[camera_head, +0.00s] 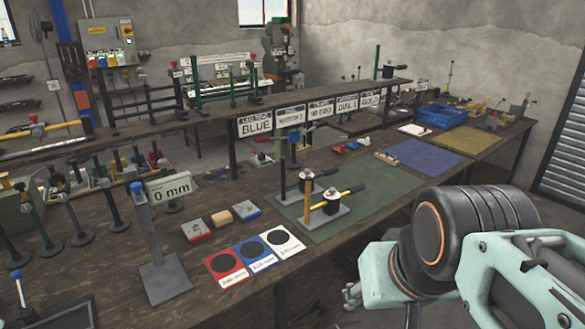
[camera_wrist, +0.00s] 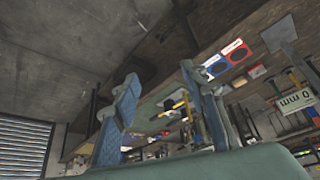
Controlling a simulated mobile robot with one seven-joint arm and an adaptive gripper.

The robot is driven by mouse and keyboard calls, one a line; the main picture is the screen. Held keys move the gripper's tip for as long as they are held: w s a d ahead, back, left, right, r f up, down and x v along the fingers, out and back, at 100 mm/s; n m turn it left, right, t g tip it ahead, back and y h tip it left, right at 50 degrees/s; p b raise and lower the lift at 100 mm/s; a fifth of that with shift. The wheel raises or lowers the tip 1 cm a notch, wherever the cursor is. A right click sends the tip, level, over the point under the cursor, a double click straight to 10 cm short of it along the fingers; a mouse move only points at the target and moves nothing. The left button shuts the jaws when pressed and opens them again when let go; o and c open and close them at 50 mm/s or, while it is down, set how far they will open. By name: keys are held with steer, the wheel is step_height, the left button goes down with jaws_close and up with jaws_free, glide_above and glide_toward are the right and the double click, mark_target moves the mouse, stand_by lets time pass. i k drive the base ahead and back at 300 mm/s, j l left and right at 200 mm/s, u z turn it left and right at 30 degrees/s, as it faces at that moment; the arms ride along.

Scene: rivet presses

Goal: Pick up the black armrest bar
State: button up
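My gripper (camera_wrist: 160,84) shows in the wrist view with its two blue-grey fingers spread apart and nothing between them. In the head view my arm is at the lower right, beyond the bench's front edge and well apart from the bench objects. Black horizontal bars (camera_head: 146,101) on upright posts stand on the raised back shelf, at the left. I cannot tell for sure which black bar is the armrest bar. Two small presses (camera_head: 325,208) with yellow and black levers stand on a green mat (camera_head: 375,203) in mid-bench.
The wooden bench (camera_head: 120,270) holds a "0 mm" sign stand (camera_head: 165,276), red, blue and white cards (camera_head: 256,254) and several dark posts at left. A blue crate (camera_head: 442,116) and a purple mat (camera_head: 428,158) lie farther right. Open floor lies before the bench.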

mark_target(295, 196)
steer(key=i+l+u, duration=0.1)
steer(key=u, duration=0.7)
steer(key=i+l+u, duration=0.15)
steer(key=l+u, duration=0.15)
steer(key=i+l+u, duration=0.1)
steer(key=l+u, duration=0.2)
steer(key=i+l+u, duration=0.1)
steer(key=l+u, duration=0.15)
steer(key=l, duration=0.5)
steer(key=l+u, duration=0.2)
steer(key=l, duration=1.5)
steer(key=i+l+u, duration=0.1)
steer(key=l, duration=0.75)
